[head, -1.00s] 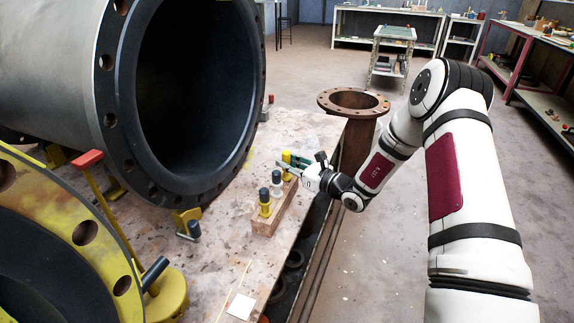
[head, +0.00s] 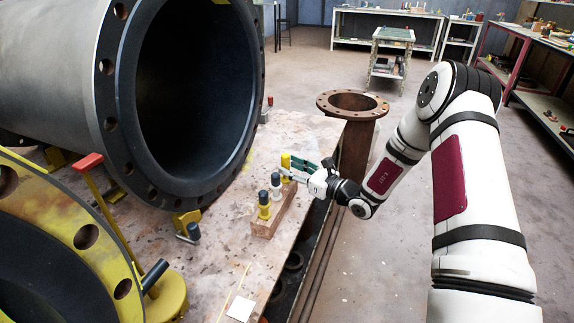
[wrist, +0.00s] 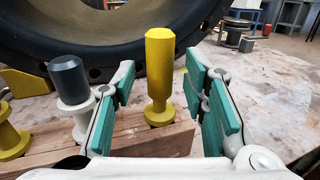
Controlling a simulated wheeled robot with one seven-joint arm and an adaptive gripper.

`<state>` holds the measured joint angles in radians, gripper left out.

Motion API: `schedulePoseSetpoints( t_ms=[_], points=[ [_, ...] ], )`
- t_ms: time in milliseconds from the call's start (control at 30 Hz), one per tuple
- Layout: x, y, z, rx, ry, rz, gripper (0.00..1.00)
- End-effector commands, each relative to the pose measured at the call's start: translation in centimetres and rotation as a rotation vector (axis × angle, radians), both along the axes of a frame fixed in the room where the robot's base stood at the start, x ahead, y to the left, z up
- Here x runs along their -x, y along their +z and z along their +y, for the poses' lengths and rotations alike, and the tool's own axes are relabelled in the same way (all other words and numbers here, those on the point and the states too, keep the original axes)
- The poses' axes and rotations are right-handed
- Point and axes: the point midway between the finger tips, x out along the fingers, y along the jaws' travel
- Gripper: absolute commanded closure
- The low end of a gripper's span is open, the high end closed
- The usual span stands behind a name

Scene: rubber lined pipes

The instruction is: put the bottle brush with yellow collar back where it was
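An all-yellow handle with a yellow collar at its foot (wrist: 160,70) stands upright in a wooden block; its top shows in the head view (head: 285,160). My gripper (wrist: 160,85) is open, with green-padded fingers to either side of the line to this handle. Clear gaps show on both sides, and nothing is in its grasp. A dark handle on a yellow flanged collar (head: 264,205) stands at the block's near end. A dark handle on a white collar (wrist: 70,85) stands between them. Any bristles are hidden inside the block (head: 262,229).
A large rubber-lined pipe (head: 110,90) lies behind the block on the left. A yellow flange (head: 75,215) fills the lower left. A rusty flanged pipe (head: 357,145) stands to the right. The stained tabletop (head: 225,225) is mostly clear around the block.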

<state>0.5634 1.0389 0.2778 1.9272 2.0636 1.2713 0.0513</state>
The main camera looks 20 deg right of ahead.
Motion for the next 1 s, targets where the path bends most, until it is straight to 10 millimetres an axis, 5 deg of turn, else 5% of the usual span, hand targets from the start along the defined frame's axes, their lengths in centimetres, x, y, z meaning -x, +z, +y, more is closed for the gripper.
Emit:
schedulePoseSetpoints(
  t_ms=[400,700,867,1000],
  points=[
    [6.5,0.1,-4.8,-0.001,-0.003,0.002,0.6],
    [7.8,0.0,-5.6,0.001,0.0,0.001,0.6],
    [8.1,1.6,-4.4,0.032,0.054,-0.023,0.6],
    [9.8,6.1,-0.5,0.134,0.228,-0.09,0.6]
  ],
)
